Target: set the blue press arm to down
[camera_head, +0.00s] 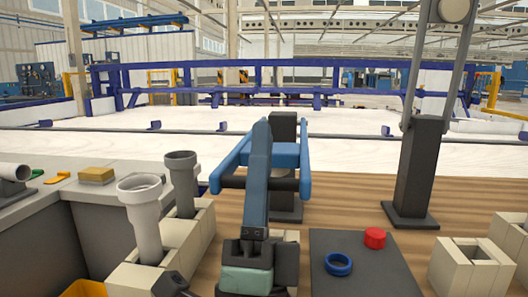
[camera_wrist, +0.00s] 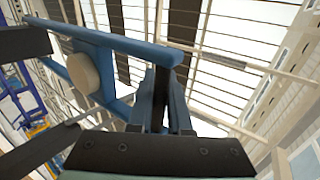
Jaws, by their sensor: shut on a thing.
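The blue press arm (camera_head: 304,160) stands in the middle of the head view, in front of a dark post (camera_head: 284,128). It has two side bars, a blue cross-piece and a black handle rod at its near end. Its bars run toward me and look roughly level; the exact angle is hard to tell. My gripper (camera_head: 262,130) reaches up at the handle and is shut on the press arm, its fingers hiding part of the rod. In the wrist view, the gripper (camera_wrist: 163,78) has its blue fingers close together, beside a blue bar (camera_wrist: 115,37) of the arm.
A second press (camera_head: 417,165) with raised grey bars stands right. A mat (camera_head: 365,282) holds a blue ring (camera_head: 338,264) and a red cap (camera_head: 375,238). Left, a light pipe (camera_head: 146,215) and a dark pipe (camera_head: 182,180) stand in beige blocks. An empty beige block (camera_head: 455,272) sits right.

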